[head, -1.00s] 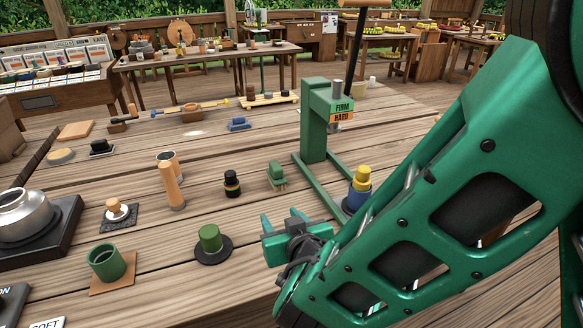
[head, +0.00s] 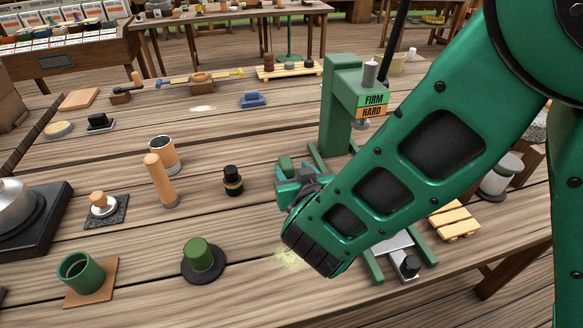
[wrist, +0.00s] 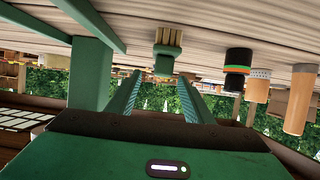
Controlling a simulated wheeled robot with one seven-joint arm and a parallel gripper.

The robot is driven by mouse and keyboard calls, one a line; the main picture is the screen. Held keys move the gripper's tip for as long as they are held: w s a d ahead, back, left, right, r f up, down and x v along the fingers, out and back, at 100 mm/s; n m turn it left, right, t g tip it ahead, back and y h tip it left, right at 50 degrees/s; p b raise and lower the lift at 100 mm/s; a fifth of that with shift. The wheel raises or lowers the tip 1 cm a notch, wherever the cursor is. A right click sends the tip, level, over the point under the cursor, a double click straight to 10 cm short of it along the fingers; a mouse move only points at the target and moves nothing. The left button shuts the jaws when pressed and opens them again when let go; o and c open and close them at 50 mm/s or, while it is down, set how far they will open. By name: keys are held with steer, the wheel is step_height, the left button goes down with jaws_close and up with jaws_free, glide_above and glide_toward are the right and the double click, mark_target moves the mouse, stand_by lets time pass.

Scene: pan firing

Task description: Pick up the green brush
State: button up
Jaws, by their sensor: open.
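The green brush (head: 286,163) stands on the plank table, left of the green press, and is partly hidden behind my gripper (head: 298,182) in the head view. In the wrist view, which is upside down, the brush (wrist: 164,66) shows its green body and pale bristles against the table. My open gripper (wrist: 158,76) points at it, with the brush lined up between the two fingers, near their tips. I cannot tell whether the brush is inside the jaws. Nothing is held.
A green press (head: 342,105) with a FIRM/HARD label stands just right of the brush. A black jar with coloured bands (head: 233,181) is close on the left. A wooden cylinder (head: 160,180) and a green knob on a dark disc (head: 203,260) stand farther left.

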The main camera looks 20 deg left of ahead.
mark_target(288, 167)
steer(key=shift+w+a+f, duration=0.2)
steer(key=shift+w+f, duration=0.05)
steer(key=shift+w, duration=0.35)
steer(key=shift+a+x, duration=0.25)
steer(key=shift+x, duration=2.3)
steer(key=shift+s, duration=0.2)
steer(key=shift+c, duration=0.6)
jaws_close()
